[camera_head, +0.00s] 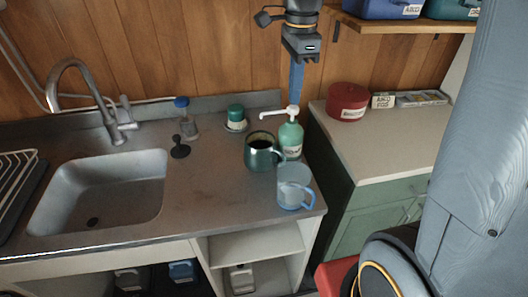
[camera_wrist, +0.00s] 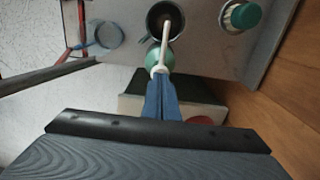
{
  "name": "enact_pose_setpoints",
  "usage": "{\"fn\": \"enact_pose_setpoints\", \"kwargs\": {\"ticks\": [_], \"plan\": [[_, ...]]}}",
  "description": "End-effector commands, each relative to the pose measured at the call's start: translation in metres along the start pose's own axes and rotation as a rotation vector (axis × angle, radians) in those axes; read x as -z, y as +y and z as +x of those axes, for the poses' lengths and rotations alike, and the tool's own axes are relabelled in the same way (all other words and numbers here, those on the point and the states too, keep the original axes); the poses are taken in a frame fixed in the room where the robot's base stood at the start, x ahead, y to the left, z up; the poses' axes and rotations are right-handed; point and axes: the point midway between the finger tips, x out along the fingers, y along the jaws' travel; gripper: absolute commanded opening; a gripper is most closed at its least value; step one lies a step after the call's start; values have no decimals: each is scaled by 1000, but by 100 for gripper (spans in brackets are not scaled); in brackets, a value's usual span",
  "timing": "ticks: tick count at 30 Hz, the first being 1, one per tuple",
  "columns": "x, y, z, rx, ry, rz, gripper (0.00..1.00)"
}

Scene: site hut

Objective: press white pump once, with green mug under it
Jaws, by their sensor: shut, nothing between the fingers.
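A green bottle (camera_head: 290,141) with a white pump (camera_head: 293,111) stands upright on the counter, its spout pointing left. The green mug (camera_head: 256,158) stands beside the bottle. In the wrist view the white pump's spout (camera_wrist: 165,43) reaches over the opening of the mug (camera_wrist: 152,23), which looks dark inside. My gripper (camera_head: 295,101) is shut and empty, pointing down with its blue fingertips right at the top of the pump head. In the wrist view the fingertips (camera_wrist: 160,78) overlap the pump head. I cannot tell whether they touch it.
A clear blue-handled mug (camera_head: 292,188) stands near the counter's front right corner. The sink (camera_head: 100,190) is left. A red tin (camera_head: 347,102) sits on the right cabinet.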

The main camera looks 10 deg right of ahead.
Motion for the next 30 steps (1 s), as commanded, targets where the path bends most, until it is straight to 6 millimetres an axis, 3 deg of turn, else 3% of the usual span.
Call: {"fn": "enact_pose_setpoints", "kwargs": {"ticks": [21,30], "plan": [[0,1,-59,-1,0,0,0],[0,0,-59,0,0,0,0]]}}
